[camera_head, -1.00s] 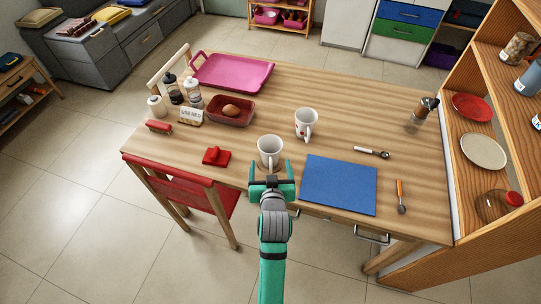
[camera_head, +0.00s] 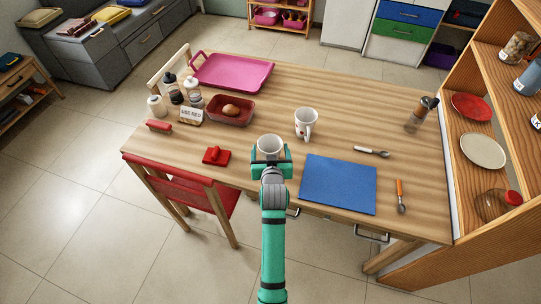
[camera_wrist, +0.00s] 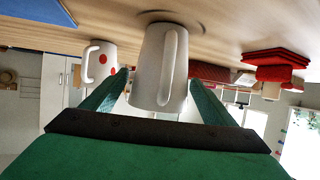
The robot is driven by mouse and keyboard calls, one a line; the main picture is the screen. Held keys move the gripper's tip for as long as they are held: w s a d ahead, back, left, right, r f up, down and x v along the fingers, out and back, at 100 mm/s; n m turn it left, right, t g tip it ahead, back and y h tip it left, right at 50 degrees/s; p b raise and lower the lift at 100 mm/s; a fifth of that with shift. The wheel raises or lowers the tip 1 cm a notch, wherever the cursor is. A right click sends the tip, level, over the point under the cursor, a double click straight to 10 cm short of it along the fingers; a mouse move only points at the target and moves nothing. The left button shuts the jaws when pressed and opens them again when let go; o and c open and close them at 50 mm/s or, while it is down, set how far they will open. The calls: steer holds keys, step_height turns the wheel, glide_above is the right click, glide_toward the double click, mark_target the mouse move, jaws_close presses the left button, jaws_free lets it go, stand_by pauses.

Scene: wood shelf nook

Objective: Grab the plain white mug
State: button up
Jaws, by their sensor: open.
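The plain white mug (camera_head: 270,144) stands upright near the front edge of the wooden table, partly hidden by my gripper (camera_head: 271,155). In the wrist view, which is upside down, the plain mug (camera_wrist: 152,68) fills the middle with its handle facing the camera. My gripper (camera_wrist: 160,92) is open, with one green finger on each side of the mug's rim end. I cannot tell whether the fingers touch it. A second white mug with red dots (camera_head: 306,122) stands behind and to the right; it also shows left in the wrist view (camera_wrist: 98,62).
A red object (camera_head: 216,156) lies to the left. A red dish (camera_head: 231,111) holding a brown item sits behind. A red chair (camera_head: 180,188) stands at the front left.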

steer(key=c, duration=1.2)
steer(key=shift+w, duration=0.1)
steer(key=shift+c, duration=1)
steer(key=shift+r, duration=0.15)
